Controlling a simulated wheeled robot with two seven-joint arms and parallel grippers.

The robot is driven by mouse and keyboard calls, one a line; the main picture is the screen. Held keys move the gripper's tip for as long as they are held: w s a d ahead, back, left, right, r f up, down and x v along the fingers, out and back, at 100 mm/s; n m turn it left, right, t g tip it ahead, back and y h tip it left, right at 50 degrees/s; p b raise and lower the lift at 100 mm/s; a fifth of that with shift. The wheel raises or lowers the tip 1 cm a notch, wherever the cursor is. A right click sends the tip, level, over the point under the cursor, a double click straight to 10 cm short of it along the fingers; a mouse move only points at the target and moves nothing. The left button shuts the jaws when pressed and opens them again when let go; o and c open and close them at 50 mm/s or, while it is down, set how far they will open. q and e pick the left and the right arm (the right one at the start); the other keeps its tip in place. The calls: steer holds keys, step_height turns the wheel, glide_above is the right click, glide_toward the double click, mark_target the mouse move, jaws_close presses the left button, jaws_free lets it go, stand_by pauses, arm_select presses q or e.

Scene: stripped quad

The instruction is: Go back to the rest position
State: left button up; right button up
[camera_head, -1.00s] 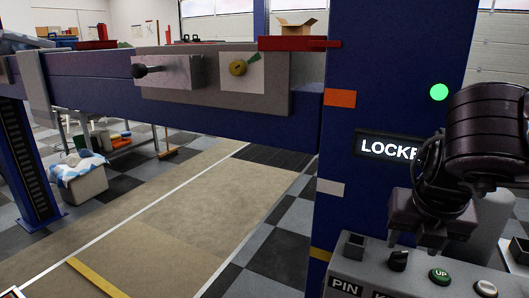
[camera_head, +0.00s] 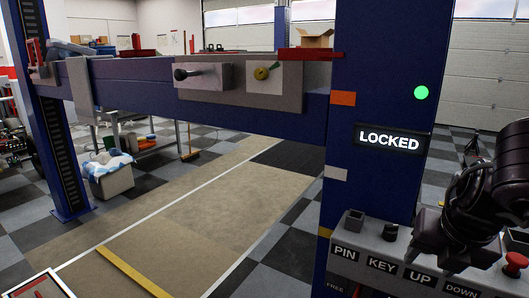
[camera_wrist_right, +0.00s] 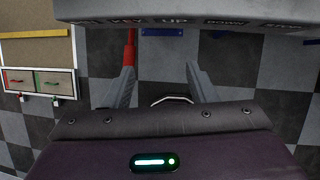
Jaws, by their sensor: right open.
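My right arm comes in from the right edge of the head view. Its dark gripper body hangs just in front of the control panel (camera_head: 375,262) and covers part of it; the fingers are hard to make out there. In the right wrist view my right gripper (camera_wrist_right: 162,78) has its two grey fingers wide apart with nothing between them. The panel's labelled edge lies beyond the fingertips in that view. My left gripper is in neither view.
A blue lift post (camera_head: 378,60) stands behind the panel, with a lit LOCKED sign (camera_head: 389,140) and a green light (camera_head: 421,92). A blue beam (camera_head: 140,85) runs left from it. A bin (camera_head: 110,180) stands on the floor. The beige floor strip (camera_head: 190,205) is clear.

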step_height(320, 180, down, 17)
steer(key=w+m+t+y, duration=0.2)
steer(key=m+t, duration=0.4)
steer(key=m, duration=0.7)
steer(key=s+a+f+m+g, duration=0.4)
steer(key=s+a+f+m, duration=0.15)
steer(key=s+m, duration=0.25)
steer(key=s+a+f+m+g, duration=0.35)
steer(key=s+f+m, duration=0.25)
steer(key=s+m, duration=0.25)
step_height(320, 180, down, 28)
steer(key=s+g+h+p, duration=0.1)
steer(key=s+p, duration=0.1)
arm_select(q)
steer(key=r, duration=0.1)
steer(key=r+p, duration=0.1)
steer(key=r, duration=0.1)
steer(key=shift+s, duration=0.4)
arm_select(e)
steer(key=s+d+f, duration=0.1)
steer(key=s+f, duration=0.7)
steer(key=s, duration=0.1)
steer(key=s+d+f+n+g, duration=0.1)
steer(key=s+d+f, duration=0.1)
steer(key=s+f, duration=0.6)
steer(key=shift+s+d+f, duration=0.3)
steer(key=shift+s+f, duration=0.1)
steer(key=shift+s, duration=0.8)
